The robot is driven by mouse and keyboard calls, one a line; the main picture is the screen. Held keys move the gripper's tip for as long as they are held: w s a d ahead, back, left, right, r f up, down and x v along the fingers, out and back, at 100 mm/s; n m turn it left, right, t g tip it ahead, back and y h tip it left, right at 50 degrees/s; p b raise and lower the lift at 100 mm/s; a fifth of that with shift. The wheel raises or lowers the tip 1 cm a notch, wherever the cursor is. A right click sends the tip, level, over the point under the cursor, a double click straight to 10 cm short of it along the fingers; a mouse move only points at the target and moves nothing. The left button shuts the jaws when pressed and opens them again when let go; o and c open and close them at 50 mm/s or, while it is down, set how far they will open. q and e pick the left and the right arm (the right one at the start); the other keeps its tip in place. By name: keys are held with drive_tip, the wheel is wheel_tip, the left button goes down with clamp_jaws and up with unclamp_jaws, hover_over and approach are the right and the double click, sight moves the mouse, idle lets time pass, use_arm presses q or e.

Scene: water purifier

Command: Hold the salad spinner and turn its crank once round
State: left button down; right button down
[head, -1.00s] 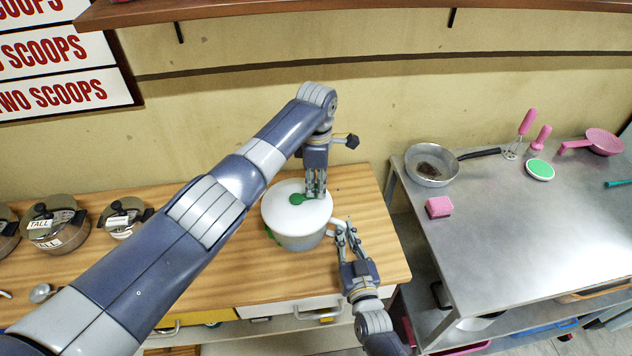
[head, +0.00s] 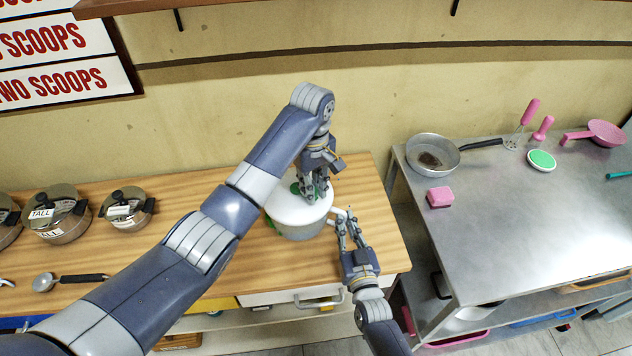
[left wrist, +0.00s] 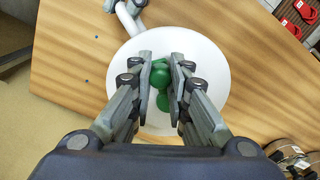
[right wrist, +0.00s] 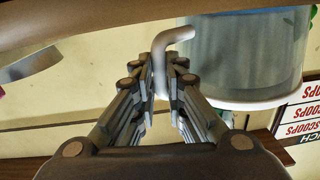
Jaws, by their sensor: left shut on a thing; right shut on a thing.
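The salad spinner (head: 297,226) stands on the wooden counter, with a white lid and a pale see-through bowl. Its green crank (left wrist: 161,80) shows on the lid in the left wrist view. My left gripper (head: 312,196) is above the lid, pointing down, shut on the crank's knob. My right gripper (head: 345,225) is at the spinner's right side, shut on its white side handle (right wrist: 172,42). In the head view the crank is mostly hidden behind my left gripper.
Several lidded pots (head: 57,214) and a ladle (head: 62,281) are on the counter to the left. Right of a gap, a metal table (head: 530,220) holds a pan (head: 432,156), a pink sponge (head: 440,197) and a green-topped brush (head: 541,160). A shelf hangs above.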

use_arm(q)
drive_tip(key=m, duration=0.2)
drive_tip(key=s+a+m, duration=0.1)
drive_tip(key=shift+s+a+m, duration=0.1)
drive_tip(key=shift+m, duration=0.3)
drive_tip(key=m, duration=0.1)
drive_tip(key=a+m, duration=0.1)
drive_tip(key=m, duration=0.1)
drive_tip(key=shift+s+a+m, duration=0.25)
drive_tip(key=shift+s+m, duration=0.05)
drive_tip(key=m, duration=0.1)
drive_tip(key=a+m, duration=0.1)
drive_tip(key=m, duration=0.1)
drive_tip(key=shift+a+r, duration=0.1)
drive_tip(key=shift+a, duration=0.2)
drive_tip(key=shift+a+m, duration=0.4)
drive_tip(key=shift+m, duration=0.5)
drive_tip(key=shift+a+m, duration=0.35)
drive_tip(key=shift+m, duration=0.55)
drive_tip(key=shift+w, duration=0.1)
drive_tip(key=c, duration=1.5)
unclamp_jaws()
